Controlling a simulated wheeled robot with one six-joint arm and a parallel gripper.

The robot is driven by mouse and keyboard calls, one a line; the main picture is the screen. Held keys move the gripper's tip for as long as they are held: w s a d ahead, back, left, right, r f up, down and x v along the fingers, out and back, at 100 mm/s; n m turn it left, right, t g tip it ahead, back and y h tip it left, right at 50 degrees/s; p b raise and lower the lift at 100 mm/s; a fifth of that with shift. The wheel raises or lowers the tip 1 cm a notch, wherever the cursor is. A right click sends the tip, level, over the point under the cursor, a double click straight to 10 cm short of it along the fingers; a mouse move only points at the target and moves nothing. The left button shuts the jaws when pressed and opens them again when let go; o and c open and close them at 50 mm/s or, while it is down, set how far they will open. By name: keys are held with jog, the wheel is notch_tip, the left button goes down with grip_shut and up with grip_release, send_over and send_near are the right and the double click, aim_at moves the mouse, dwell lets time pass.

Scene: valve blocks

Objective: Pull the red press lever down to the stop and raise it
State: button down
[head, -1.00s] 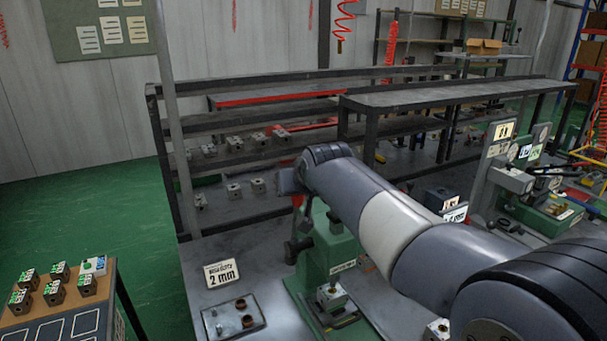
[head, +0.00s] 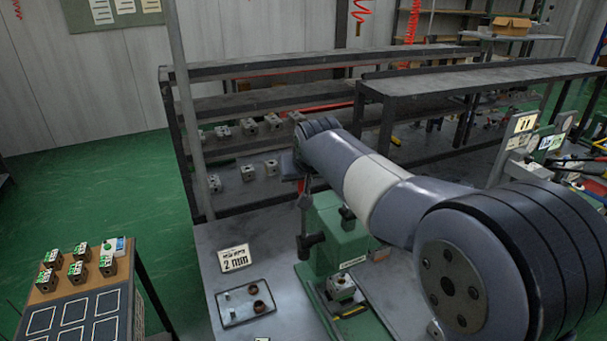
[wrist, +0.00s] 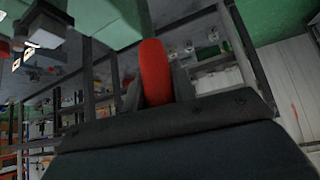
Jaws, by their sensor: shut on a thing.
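The red press lever's handle (wrist: 155,72) shows in the wrist view, between the two fingers of my gripper (wrist: 157,88), which are shut on it. In the head view the green press (head: 332,238) stands on the bench, with a grey rod rising at its left side toward the end of my arm.
Dark shelving (head: 250,70) is behind the bench.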

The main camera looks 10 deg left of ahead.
jog(key=c, duration=1.4)
grip_release()
jog(key=shift+w+a, duration=0.15)
jog(key=shift+o, duration=1.2)
jog(key=b+v, duration=0.2)
jog(key=v, duration=0.9)
jog(key=shift+f, duration=0.15)
jog(key=p+x, duration=0.2)
jog(key=x, duration=0.8)
jog(key=shift+w+f, duration=0.2)
jog(key=shift+f, duration=0.1)
